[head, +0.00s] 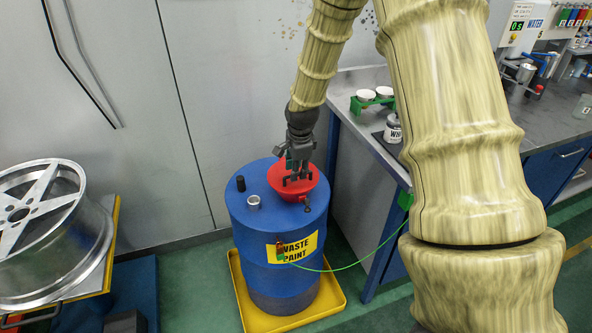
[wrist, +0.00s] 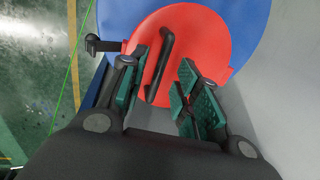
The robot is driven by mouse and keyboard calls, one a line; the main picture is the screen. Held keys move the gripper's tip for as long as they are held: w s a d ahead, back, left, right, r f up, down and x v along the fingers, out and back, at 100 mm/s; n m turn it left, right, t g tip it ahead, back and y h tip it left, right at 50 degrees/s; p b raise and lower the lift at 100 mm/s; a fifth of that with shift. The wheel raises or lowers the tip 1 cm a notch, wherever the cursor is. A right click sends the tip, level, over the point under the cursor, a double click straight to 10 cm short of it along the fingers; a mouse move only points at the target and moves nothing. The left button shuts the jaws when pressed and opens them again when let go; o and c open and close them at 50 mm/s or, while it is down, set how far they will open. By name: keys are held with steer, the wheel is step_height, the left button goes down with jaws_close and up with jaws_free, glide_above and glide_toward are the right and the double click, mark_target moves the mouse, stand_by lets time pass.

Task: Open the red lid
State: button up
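The round red lid (head: 310,190) sits on top of the blue waste-paint drum (head: 250,222). It looks closed, though my gripper covers part of it in the head view. In the wrist view the red lid (wrist: 208,45) fills the upper middle, with a black bar handle (wrist: 160,68) across it. My gripper (head: 297,172) is just above the lid, pointing down. In the wrist view my gripper (wrist: 163,78) is open, with its green-padded fingers on either side of the handle's lower part. I see gaps between the pads and the handle. A black latch-like piece (wrist: 103,45) sticks out at the lid's left edge.
The drum stands in a yellow tray (head: 325,300) on the green floor. A black cap (head: 241,183) and a small metal cap (head: 253,202) rise from its top. A workbench (head: 350,85) is close on the right, a wheel rim (head: 40,215) on the left, a grey wall behind.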

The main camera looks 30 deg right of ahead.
steer(key=shift+w+f, duration=0.1)
steer(key=shift+f, duration=0.5)
jaws_close()
steer(key=shift+r, duration=0.1)
